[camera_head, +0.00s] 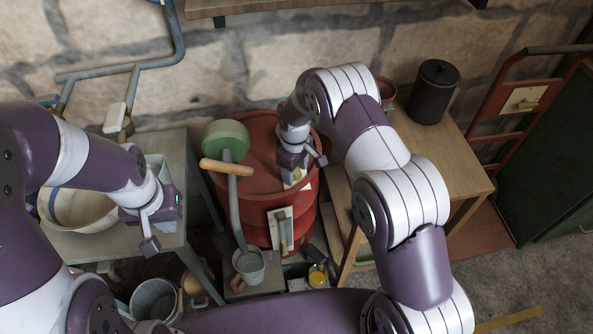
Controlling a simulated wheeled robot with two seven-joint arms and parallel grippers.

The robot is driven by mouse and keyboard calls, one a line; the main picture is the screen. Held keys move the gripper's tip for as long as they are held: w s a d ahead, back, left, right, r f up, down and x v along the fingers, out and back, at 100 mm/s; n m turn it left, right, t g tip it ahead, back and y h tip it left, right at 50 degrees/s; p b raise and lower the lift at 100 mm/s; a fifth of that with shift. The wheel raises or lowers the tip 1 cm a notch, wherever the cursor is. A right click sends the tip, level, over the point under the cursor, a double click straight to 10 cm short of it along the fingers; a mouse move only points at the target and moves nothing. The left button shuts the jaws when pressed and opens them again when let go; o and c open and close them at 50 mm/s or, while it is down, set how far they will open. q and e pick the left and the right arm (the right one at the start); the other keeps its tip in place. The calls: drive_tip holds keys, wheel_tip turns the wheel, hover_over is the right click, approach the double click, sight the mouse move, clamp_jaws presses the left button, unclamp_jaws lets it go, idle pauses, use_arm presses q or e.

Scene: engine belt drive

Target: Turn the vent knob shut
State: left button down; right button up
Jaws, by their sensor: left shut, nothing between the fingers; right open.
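A red drum (262,185) stands in the middle against the stone wall. I cannot tell for sure which part is the vent knob. A small pale and yellow piece (297,178) shows at my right gripper, over the drum. A white plate with a yellow-brown lever (283,228) is on the drum's front. My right gripper (302,174) is open, pointing down at the drum's top; its fingertips are partly hidden, and contact cannot be told. My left gripper (150,245) is shut and empty, beside the grey table at the left.
A green cylinder with a wooden handle (227,167) and grey pipe stands at the drum's left, above a small bucket (249,265). A bowl (78,209) sits on the grey table (178,150). A black canister (434,91) stands on the wooden table (455,150) at right.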

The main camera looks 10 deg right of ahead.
sight(295, 173)
wheel_tip(295, 173, up, 13)
drive_tip(key=shift+s+f, duration=0.15)
drive_tip(key=shift+s, duration=0.05)
idle(0.4)
